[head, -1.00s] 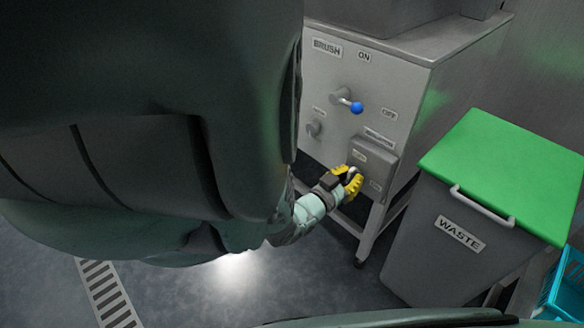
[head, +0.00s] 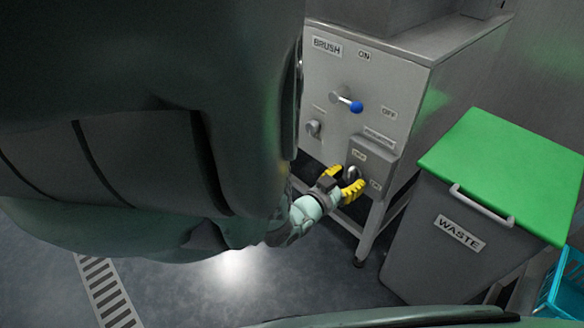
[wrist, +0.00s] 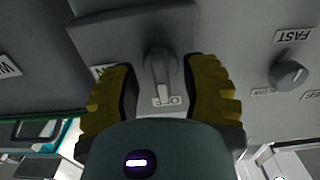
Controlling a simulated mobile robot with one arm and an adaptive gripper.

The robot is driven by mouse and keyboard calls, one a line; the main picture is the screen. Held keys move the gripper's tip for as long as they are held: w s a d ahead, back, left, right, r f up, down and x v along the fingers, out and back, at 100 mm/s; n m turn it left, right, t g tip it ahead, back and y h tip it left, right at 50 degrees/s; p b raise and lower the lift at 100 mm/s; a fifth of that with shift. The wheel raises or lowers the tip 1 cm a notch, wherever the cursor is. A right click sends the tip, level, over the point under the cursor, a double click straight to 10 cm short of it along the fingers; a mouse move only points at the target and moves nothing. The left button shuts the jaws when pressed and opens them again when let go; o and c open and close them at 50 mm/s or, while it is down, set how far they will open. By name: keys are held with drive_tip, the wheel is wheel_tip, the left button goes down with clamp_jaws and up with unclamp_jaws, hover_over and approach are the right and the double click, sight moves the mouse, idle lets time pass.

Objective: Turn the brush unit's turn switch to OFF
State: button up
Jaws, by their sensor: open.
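The brush unit (head: 330,75) is a grey metal cabinet with a BRUSH label. A grey box on its lower right front carries the turn switch (head: 352,173). In the wrist view the turn switch (wrist: 160,72) is a grey handle, pointing down the picture towards a small label (wrist: 168,101) whose word I cannot read surely. My gripper (head: 354,180) has yellow fingers and is open in front of the box. In the wrist view its fingers (wrist: 160,88) stand on both sides of the handle, with visible gaps. A second label is partly hidden by the left finger.
A lever with a blue ball (head: 356,106) sits above, near ON and OFF labels. A small knob (head: 313,128) is to the left, and shows in the wrist view (wrist: 288,75) near FAST. A green-lidded WASTE bin (head: 440,235) stands close on the right.

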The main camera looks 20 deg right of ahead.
drive_tip(key=shift+s+a+r, duration=0.1)
drive_tip(key=shift+s+a, duration=0.05)
drive_tip(key=shift+a, duration=0.55)
drive_tip(key=v, duration=0.9)
drive_tip(key=shift+s+a, duration=0.25)
drive_tip(key=shift+a, duration=0.05)
